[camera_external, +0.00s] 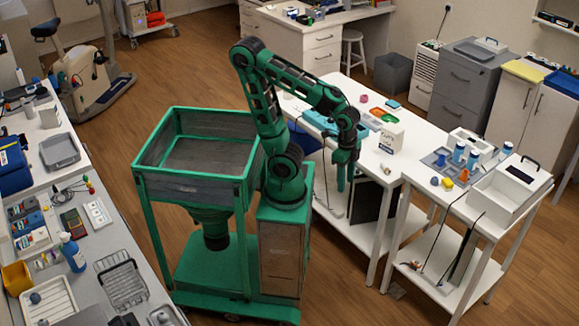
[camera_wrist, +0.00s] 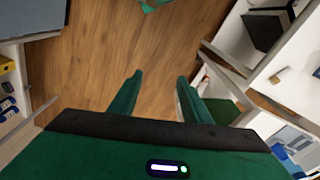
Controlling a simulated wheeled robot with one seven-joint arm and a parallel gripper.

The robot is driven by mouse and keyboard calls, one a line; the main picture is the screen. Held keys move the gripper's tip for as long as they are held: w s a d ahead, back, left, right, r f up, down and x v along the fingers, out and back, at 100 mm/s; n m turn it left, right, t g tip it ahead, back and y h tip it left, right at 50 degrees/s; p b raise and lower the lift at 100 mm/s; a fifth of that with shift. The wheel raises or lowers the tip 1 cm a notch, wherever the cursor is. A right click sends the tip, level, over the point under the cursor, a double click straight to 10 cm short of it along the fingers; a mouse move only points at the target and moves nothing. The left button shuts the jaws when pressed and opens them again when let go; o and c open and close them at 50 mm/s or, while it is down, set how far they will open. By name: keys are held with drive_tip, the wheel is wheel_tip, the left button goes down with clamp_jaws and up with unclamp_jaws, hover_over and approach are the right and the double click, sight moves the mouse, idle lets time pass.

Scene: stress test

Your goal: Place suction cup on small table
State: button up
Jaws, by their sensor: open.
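My gripper (camera_external: 346,180) hangs downward at the near edge of the long white table (camera_external: 352,155). It also shows in the wrist view (camera_wrist: 160,78), with its two green fingers apart and nothing between them; wooden floor lies beyond. I cannot make out for certain which object is the suction cup.
A white carton (camera_external: 391,137) stands on the long table. A cluttered counter (camera_external: 105,240) runs along the left. Open floor (camera_external: 185,75) lies behind my base.

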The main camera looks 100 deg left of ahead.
drive_tip(key=s+f, duration=0.2)
drive_tip(key=s, duration=0.5)
drive_tip(key=shift+s+a+m+g+y, duration=0.25)
drive_tip(key=shift+s+m+g+y, duration=0.05)
drive_tip(key=shift+s+m+y, duration=0.1)
